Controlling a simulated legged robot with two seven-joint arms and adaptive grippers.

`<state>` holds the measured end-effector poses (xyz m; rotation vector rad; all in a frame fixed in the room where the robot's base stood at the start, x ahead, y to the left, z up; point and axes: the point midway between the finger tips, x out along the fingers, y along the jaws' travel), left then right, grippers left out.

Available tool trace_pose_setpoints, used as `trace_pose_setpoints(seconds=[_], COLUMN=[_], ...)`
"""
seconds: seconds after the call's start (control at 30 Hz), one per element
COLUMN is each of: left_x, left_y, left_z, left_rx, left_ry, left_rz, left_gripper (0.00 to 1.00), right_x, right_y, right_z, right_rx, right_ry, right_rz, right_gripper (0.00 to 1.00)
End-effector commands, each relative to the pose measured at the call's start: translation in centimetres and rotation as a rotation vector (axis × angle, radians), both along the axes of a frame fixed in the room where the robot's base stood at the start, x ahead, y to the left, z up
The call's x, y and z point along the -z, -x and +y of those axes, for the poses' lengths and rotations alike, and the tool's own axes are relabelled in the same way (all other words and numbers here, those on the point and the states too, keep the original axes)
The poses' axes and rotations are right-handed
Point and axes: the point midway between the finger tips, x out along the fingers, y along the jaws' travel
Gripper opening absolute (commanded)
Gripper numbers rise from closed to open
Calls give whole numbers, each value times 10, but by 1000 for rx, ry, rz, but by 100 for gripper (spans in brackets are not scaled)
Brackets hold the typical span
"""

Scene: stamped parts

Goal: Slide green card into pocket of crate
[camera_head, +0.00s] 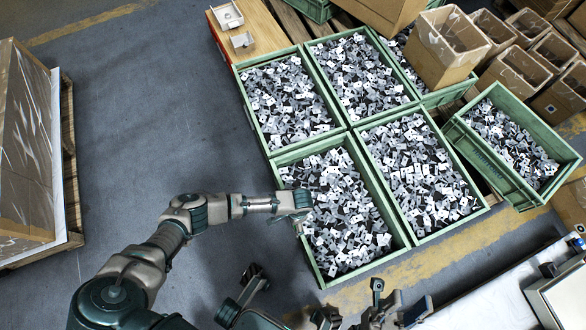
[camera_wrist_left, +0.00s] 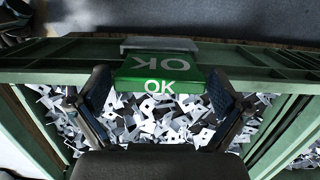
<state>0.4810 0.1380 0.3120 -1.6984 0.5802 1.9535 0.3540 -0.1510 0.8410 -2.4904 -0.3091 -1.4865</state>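The card is at the green crate's wall (camera_wrist_left: 60,72), beside a pale grey strip (camera_wrist_left: 150,45) that looks like the pocket. I cannot tell whether the card's edge is inside it. In the head view my left gripper (camera_head: 299,226) is at the left side of the near-left crate (camera_head: 397,235); the card is hidden there. My right gripper (camera_head: 370,314) looks open and empty at the bottom edge, partly cut off.
Several green crates full of small metal parts (camera_head: 418,175) stand side by side. Cardboard boxes (camera_head: 445,48) are at the upper right. A wrapped pallet (camera_head: 28,150) stands at the far left. A light worktop (camera_head: 480,305) is at the lower right. The grey floor left of the crates is clear.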

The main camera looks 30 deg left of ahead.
Motion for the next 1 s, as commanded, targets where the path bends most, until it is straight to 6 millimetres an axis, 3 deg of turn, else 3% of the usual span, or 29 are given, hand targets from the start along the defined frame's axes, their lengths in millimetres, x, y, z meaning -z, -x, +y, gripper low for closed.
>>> trace_pose_setpoints(seconds=[0.27,0.7,1.0], left_x=[-10,-99,-118], left_y=[-2,-12,-14], left_z=[-1,-8,-10], left_rx=[0,0,0], left_ry=[3,2,0], left_rz=[-2,-1,1], left_gripper=[100,100,100], right_x=[0,0,0], right_y=[0,0,0], right_z=[0,0,0], right_rx=[0,0,0], right_ry=[0,0,0], right_rz=[0,0,0], right_gripper=[40,40,40])
